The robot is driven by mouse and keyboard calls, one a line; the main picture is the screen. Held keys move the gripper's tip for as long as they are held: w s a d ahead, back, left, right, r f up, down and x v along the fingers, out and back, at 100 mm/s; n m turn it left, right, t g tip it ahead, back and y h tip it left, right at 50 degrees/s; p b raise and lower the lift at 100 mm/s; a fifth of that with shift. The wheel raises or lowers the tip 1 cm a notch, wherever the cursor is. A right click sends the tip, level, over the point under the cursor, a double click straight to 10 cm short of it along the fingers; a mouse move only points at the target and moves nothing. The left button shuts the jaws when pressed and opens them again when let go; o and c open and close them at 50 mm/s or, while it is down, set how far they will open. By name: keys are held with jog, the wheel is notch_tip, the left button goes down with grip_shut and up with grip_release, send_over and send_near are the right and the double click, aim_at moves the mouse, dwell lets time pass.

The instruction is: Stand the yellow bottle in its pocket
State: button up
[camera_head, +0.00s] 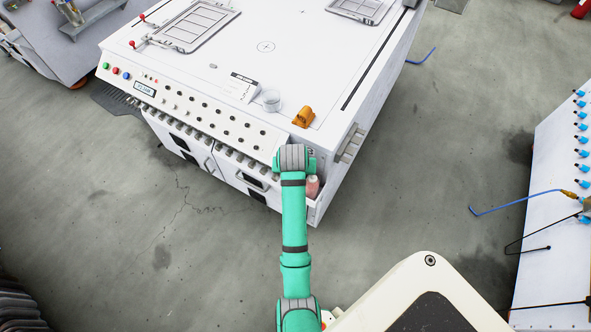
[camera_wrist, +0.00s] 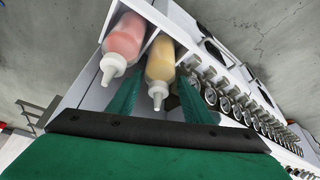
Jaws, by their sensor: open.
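In the wrist view the yellow bottle (camera_wrist: 160,60), translucent with a white cap and nozzle, shows between the two green fingers of my gripper (camera_wrist: 160,82). The fingers are apart, one on each side of it; I cannot tell whether either touches it. Its nozzle points toward the wrist camera, and its lower end and seat are hidden. A red bottle (camera_wrist: 122,42) of the same kind is beside it, outside the fingers. In the head view the red bottle (camera_head: 313,186) shows at the machine's front corner; my arm hides the yellow bottle and my gripper.
The white machine (camera_head: 230,45) has a row of metal nozzles (camera_wrist: 235,103) along its front, close to the bottles. An orange block (camera_head: 303,117) and a clear cup (camera_head: 271,100) are on its top. A white panel (camera_head: 555,190) with blue fittings stands at right.

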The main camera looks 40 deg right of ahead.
jog(key=v, duration=1.2)
jog(key=s+a+f+n+t+h, duration=0.1)
jog(key=s+a+f+n+t, duration=0.3)
jog(key=a, duration=0.3)
jog(key=s+a+f+n+t, duration=0.1)
jog(key=s+a+f+t, duration=0.1)
jog(key=s+a+f, duration=0.5)
jog(key=s+a+r+n+t+y, duration=0.3)
jog(key=s+a+r+t, duration=0.3)
jog(key=s+a+r, duration=0.8)
jog(key=shift+s+a+r+y, duration=0.15)
jog(key=shift+a+r+y, duration=0.05)
jog(key=shift+a+y, duration=0.2)
dwell(0.8)
